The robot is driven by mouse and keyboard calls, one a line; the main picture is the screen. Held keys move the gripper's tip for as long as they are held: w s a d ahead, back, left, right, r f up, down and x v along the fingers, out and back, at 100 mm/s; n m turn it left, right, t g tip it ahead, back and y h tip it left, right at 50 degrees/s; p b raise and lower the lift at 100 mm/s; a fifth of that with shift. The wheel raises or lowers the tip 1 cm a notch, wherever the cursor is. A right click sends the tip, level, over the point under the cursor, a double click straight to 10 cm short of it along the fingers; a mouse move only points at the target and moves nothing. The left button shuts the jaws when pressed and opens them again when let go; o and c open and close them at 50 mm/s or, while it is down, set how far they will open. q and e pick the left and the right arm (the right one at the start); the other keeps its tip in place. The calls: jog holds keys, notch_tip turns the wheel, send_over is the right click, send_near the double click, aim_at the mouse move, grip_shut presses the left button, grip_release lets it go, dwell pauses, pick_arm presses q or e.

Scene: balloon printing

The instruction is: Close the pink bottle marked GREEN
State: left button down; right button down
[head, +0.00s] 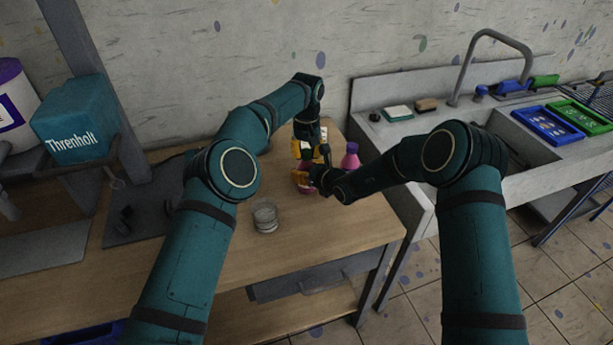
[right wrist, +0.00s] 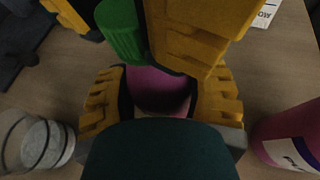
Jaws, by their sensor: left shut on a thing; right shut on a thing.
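A pink bottle (right wrist: 158,88) stands between the yellow finger pads of my right gripper (right wrist: 160,103), which is shut on it. In the head view my right gripper (head: 304,180) is low over the wooden table and mostly hides that bottle. My left gripper (head: 313,150) is just above it, with its yellow fingers (right wrist: 135,25) close over the bottle in the right wrist view. It is shut on a green cap (right wrist: 121,30). I cannot tell whether the cap touches the bottle's neck. The bottle's marking is hidden.
Another pink bottle (head: 350,161) with a purple cap stands to the right; its label shows in the right wrist view (right wrist: 290,148). A clear glass jar (head: 265,217) stands to the left on the table (head: 340,225). A sink (head: 500,140) is further right.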

pick_arm(q)
jog(key=m, duration=0.6)
jog(key=c, duration=0.7)
grip_release()
jog(key=shift+c, duration=0.2)
